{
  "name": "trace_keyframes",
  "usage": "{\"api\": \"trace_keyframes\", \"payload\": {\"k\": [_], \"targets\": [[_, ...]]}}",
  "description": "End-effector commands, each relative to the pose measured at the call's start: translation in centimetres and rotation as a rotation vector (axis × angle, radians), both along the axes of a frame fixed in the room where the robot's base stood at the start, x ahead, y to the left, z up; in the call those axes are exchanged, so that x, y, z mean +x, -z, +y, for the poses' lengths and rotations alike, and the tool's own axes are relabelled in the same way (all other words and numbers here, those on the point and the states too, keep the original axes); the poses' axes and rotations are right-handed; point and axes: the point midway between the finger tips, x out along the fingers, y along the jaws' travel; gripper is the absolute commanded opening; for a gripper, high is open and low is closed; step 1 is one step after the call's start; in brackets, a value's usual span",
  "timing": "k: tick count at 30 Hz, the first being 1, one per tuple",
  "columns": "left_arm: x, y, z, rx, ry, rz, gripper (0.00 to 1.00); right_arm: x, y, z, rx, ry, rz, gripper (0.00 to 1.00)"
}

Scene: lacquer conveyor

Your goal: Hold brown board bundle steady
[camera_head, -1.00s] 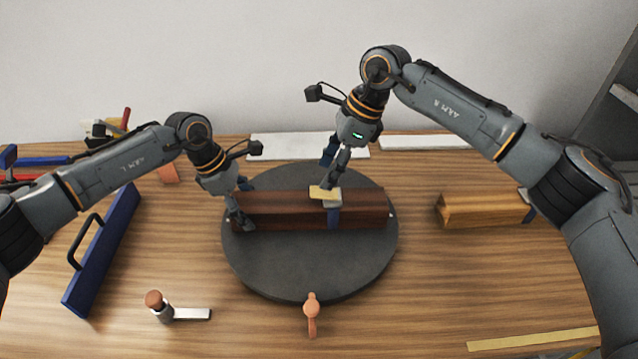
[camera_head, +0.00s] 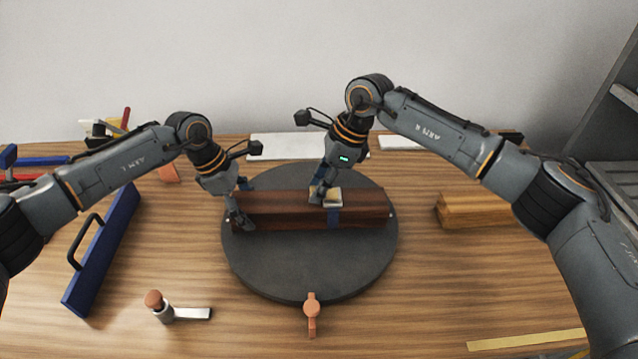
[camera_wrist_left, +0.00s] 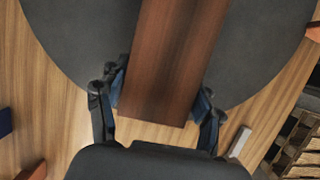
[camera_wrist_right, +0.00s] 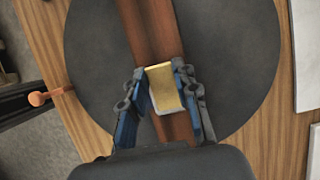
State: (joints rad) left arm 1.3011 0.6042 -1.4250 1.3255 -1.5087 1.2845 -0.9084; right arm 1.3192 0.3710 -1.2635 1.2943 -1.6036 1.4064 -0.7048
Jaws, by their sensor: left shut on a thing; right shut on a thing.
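My left gripper (camera_head: 242,205) is shut on the bundle's left end. In the left wrist view its fingers flank both sides of the bundle (camera_wrist_left: 170,60). My right gripper (camera_head: 325,188) is shut on a small yellowish block (camera_head: 333,196) with a pale lower edge, at the bundle's top. In the right wrist view, the block (camera_wrist_right: 165,85) sits between the fingers over the bundle (camera_wrist_right: 148,30); whether it touches is unclear.
A lighter wooden bundle (camera_head: 480,211) lies to the right. A blue bar with a black handle (camera_head: 105,250) lies at left. An orange knob (camera_head: 311,312) stands at the turntable's front, with a brown-topped tool (camera_head: 165,308) front left. White panels (camera_head: 280,146) lie behind.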

Motion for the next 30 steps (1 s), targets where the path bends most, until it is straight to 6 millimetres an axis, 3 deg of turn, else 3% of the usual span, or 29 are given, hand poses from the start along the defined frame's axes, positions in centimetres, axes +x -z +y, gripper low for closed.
{"api": "trace_keyframes", "payload": {"k": [15,16,18,30], "targets": [[-0.03,0.02,-0.02,0.000,0.000,0.001,0.41,-0.01,0.52,0.32,-0.111,-0.001,0.000,0.00],[-0.03,0.02,-0.02,0.000,0.000,0.001,0.41,-0.01,0.52,0.31,-0.111,0.000,0.000,0.36],[-0.03,0.02,-0.02,0.000,0.000,0.001,0.41,-0.01,0.52,0.31,-0.111,0.000,0.000,0.50],[-0.03,0.02,-0.02,0.000,0.000,0.001,0.41,0.06,-0.06,0.17,-0.109,0.000,-0.002,0.53]]}}
